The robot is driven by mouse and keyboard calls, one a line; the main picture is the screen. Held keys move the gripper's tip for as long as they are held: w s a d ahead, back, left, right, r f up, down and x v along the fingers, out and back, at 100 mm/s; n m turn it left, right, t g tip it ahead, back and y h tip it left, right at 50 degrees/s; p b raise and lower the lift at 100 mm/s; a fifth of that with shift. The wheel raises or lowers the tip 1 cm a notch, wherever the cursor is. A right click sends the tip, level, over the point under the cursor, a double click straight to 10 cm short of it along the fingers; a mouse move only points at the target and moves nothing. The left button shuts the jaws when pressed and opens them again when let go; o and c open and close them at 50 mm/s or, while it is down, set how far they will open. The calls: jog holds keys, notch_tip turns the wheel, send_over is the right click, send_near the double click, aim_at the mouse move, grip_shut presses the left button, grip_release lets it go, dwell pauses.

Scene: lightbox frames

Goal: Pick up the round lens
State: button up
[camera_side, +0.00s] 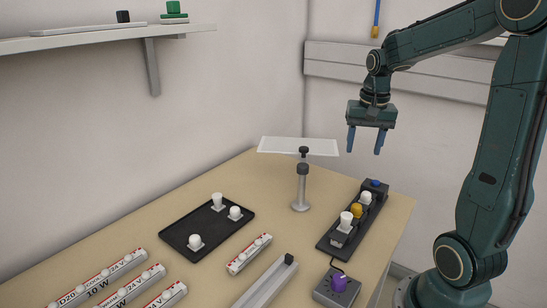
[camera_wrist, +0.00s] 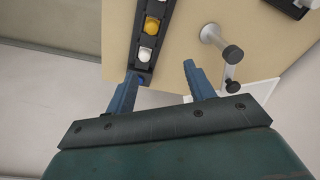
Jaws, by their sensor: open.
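Small white pieces stand in two places, and I cannot tell for sure which is the round lens. On the black tray (camera_side: 178,236) stand a flared white piece (camera_side: 216,200) and two rounded white pieces, one at the right (camera_side: 235,212) and one at the front (camera_side: 195,241). The black rail fixture (camera_side: 324,244) holds a flared white piece (camera_side: 346,220), a yellow piece (camera_side: 357,210) and a rounded white piece (camera_side: 366,198), which also shows in the wrist view (camera_wrist: 145,54). My gripper (camera_side: 365,146) is open and empty, high above the fixture's far end; its fingers (camera_wrist: 162,70) point down.
White labelled strips (camera_side: 97,278), a grey channel (camera_side: 265,285) and a purple-knob box (camera_side: 337,290) lie in front. A shelf (camera_side: 90,38) hangs on the left wall.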

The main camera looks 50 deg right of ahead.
jog(key=s+d+f+m+g, duration=0.1)
jog(key=d+f+m, duration=0.2)
jog(key=d, duration=0.4)
jog(key=shift+s+f+y, duration=0.15)
jog(key=shift+f+y, duration=0.2)
jog(key=shift+y, duration=0.05)
jog(key=shift+d, duration=0.1)
send_over(367, 192)
jog(key=f, duration=0.8)
jog(key=shift+s+a, duration=0.2)
jog(key=shift+a, duration=0.05)
jog(key=shift+f, duration=0.3)
jog(key=shift+w+d+f, duration=0.1)
jog(key=shift+f, duration=1.2)
jog(key=shift+w+f, duration=0.1)
jog(key=shift+f, duration=1.15)
jog(key=c, duration=1)
